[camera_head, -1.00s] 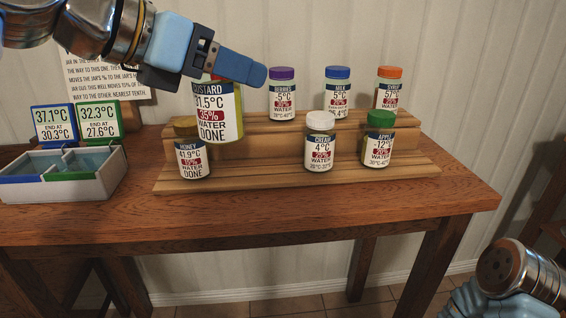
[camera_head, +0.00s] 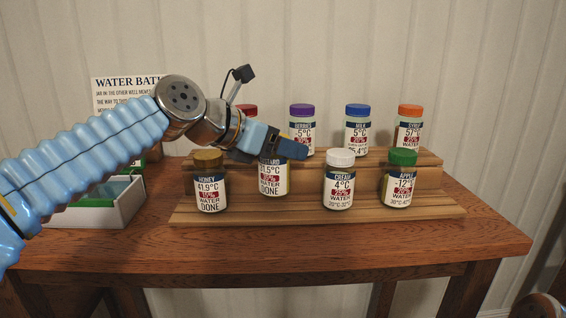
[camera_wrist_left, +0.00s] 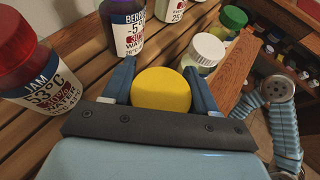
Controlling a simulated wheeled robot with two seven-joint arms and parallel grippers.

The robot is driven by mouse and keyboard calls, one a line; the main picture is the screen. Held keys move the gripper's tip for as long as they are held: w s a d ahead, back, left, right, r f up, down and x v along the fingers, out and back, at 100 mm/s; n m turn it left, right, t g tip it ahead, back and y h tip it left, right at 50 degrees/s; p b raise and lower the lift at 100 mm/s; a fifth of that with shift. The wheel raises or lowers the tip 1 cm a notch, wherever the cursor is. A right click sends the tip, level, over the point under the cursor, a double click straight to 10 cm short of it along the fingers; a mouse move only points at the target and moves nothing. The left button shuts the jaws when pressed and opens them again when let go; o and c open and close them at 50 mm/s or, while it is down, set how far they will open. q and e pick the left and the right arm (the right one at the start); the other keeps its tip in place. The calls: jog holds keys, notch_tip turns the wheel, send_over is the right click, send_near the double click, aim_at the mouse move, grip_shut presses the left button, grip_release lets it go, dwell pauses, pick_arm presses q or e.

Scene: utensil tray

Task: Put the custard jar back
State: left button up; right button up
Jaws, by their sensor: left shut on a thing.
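The custard jar (camera_head: 273,178) has a label ending in "DONE". Its yellow lid (camera_wrist_left: 161,90) shows between the fingers in the left wrist view. My left gripper (camera_head: 285,146) is shut on the jar's lid from above and hides it in the head view. The jar is upright at the front step of the wooden rack (camera_head: 320,211), between the honey jar (camera_head: 209,183) and the cream jar (camera_head: 339,181). Whether its base touches the step I cannot tell. My right gripper is not in view.
The back step holds the red-lidded jam jar (camera_wrist_left: 32,60), berries (camera_head: 302,130), milk (camera_head: 357,129) and syrup (camera_head: 409,129) jars. The apple jar (camera_head: 399,180) stands front right. The water bath (camera_head: 125,205) is at left, partly behind my arm.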

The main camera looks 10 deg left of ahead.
aim_at(283, 161)
pick_arm(q)
jog(key=shift+s+f+b, duration=0.1)
jog(key=shift+f+b, duration=0.2)
jog(key=shift+f, duration=1.05)
jog(key=shift+f, duration=0.15)
jog(key=o, duration=1.4)
jog(key=shift+o, duration=0.2)
jog(key=v, duration=1.2)
